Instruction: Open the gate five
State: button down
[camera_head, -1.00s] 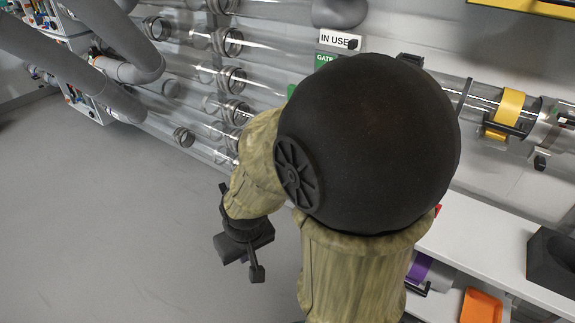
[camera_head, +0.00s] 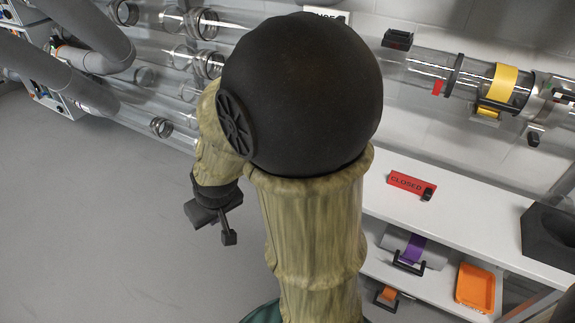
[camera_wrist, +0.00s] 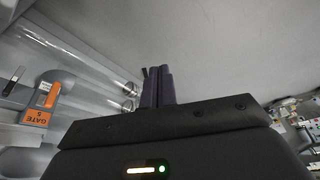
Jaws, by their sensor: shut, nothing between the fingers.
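An orange gate label (camera_wrist: 40,112) shows upside down at the left of the wrist view. It reads GATE with a small digit that looks like 5. A small upright orange and grey piece (camera_wrist: 48,95) stands beside it, along clear tubes. In the wrist view my gripper (camera_wrist: 157,85) has its dark fingers together, with nothing between them. In the head view my gripper (camera_head: 226,218) hangs over bare floor, left of my arm and apart from the tubes. The gate five label cannot be made out in the head view.
Clear tubes (camera_head: 165,62) with dark rings run along the wall at left. A red CLOSED sign (camera_head: 411,186) lies on the white shelf (camera_head: 470,222) at right. An orange tray (camera_head: 475,288) sits lower. The grey floor (camera_head: 90,220) at left is clear.

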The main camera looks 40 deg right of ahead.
jog(key=w+d+r+t+h+b, duration=0.1)
jog(key=w+d+t+h+b, duration=0.25)
jog(key=w, duration=0.95)
jog(key=w+d+t+h+b, duration=0.15)
jog(key=w+d+t, duration=0.4)
jog(key=w, duration=0.75)
jog(key=w+d+f+m+g+h+b, duration=0.1)
jog(key=d+f+m+g+h+b, duration=0.1)
jog(key=d+g+h, duration=0.5)
jog(key=w+d+f+m+g+h+b, duration=0.1)
jog(key=d+f+m+g+h+b, duration=0.15)
jog(key=d+h, duration=0.45)
jog(key=s+d+f+m+g+y+b, duration=0.1)
jog(key=s+f+g+y+b, duration=0.1)
jog(key=s+f+g, duration=0.6)
notch_tip(320, 180, down, 2)
jog(key=g+y, duration=0.1)
jog(key=g, duration=0.3)
jog(key=shift+s+f, duration=0.15)
jog(key=shift+s, duration=0.05)
jog(key=shift+d+m+g, duration=0.2)
jog(key=shift+m+g, duration=0.05)
